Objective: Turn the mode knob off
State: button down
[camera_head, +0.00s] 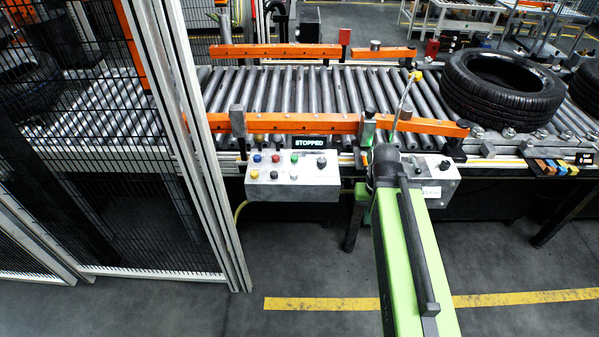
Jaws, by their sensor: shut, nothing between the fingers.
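A pale control box (305,187) hangs on the front of the conveyor under a display (309,143) reading "STOPPED". It carries several coloured buttons and a dark knob (321,162) at its right end. A second pale box (447,184) to the right also has a dark knob (445,165) and a white label too small to read. Which knob is the mode knob, and how either is turned, I cannot tell. My green arm reaches up from the bottom and covers the left part of the second box.
The roller conveyor (270,90) has orange guide rails (300,123). A tyre (502,85) lies on it at the right. Mesh fencing with a white post (192,130) stands at the left. The floor before the first box is clear, with a yellow line (320,303).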

aim_at(321, 162)
jog(key=u, duration=1.9)
jog(key=k, duration=0.85)
jog(key=z, duration=1.25)
jog(key=i, duration=1)
jog(key=u, duration=0.05)
